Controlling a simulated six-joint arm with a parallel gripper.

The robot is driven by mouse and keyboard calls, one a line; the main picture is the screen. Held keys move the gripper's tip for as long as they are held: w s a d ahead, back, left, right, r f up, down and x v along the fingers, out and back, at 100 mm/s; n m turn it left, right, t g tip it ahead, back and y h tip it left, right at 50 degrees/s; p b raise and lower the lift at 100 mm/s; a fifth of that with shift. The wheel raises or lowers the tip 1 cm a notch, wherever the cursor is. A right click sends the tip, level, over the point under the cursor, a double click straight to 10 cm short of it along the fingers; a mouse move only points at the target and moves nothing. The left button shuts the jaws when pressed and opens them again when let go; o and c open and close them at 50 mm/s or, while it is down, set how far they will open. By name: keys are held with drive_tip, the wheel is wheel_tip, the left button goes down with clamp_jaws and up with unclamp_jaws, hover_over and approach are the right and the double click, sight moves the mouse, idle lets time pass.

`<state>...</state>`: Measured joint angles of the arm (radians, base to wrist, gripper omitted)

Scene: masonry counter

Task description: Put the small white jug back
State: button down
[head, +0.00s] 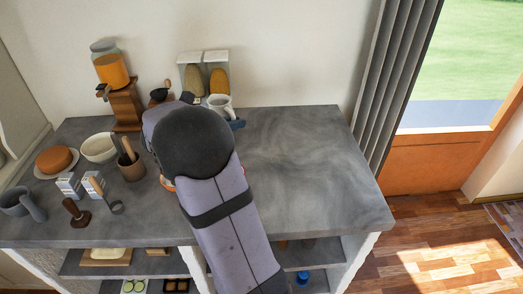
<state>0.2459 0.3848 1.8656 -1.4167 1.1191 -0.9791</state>
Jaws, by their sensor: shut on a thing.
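The small white jug (221,104) is at the back of the grey counter, just right of my wrist, in front of the two dispensers. Its lower left part is hidden by my arm. My gripper (198,98) shows only in part as dark pieces beyond my wrist, at the jug's left side. It is shut on the jug; the grip itself is mostly hidden. A dark blue flat thing (237,124) shows at the jug's lower right. I cannot tell whether the jug touches it or is held above it.
Two white-backed dispensers (217,58) and an orange-filled grinder (113,68) stand at the back. A white bowl (98,148), a brown cup (131,168), small cartons (70,187) and a grey mug (19,204) crowd the left. The counter's right half (310,165) is clear.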

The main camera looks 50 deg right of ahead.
drive_tip(key=s+d+f+m+g, duration=0.1)
drive_tip(key=s+d+m+g, duration=0.2)
drive_tip(key=s+d, duration=0.5)
drive_tip(key=shift+w+d+f+p, duration=0.1)
drive_tip(key=shift+f+p, duration=0.05)
drive_tip(key=shift+f, duration=1.55)
drive_tip(key=shift+w+d+f+p, duration=0.1)
drive_tip(key=shift+f+p, duration=0.1)
drive_tip(key=shift+f, duration=1.55)
drive_tip(key=shift+w+d+f+p, duration=0.1)
drive_tip(key=shift+f+p, duration=0.05)
drive_tip(key=shift+f, duration=1.55)
drive_tip(key=shift+f, duration=0.15)
drive_tip(key=c, duration=1.8)
unclamp_jaws()
drive_tip(key=shift+a, duration=0.1)
drive_tip(key=shift+a+r, duration=0.15)
drive_tip(key=shift+r, duration=0.05)
drive_tip(key=b+v, duration=0.2)
drive_tip(key=v, duration=0.9)
drive_tip(key=shift+a+r, duration=0.25)
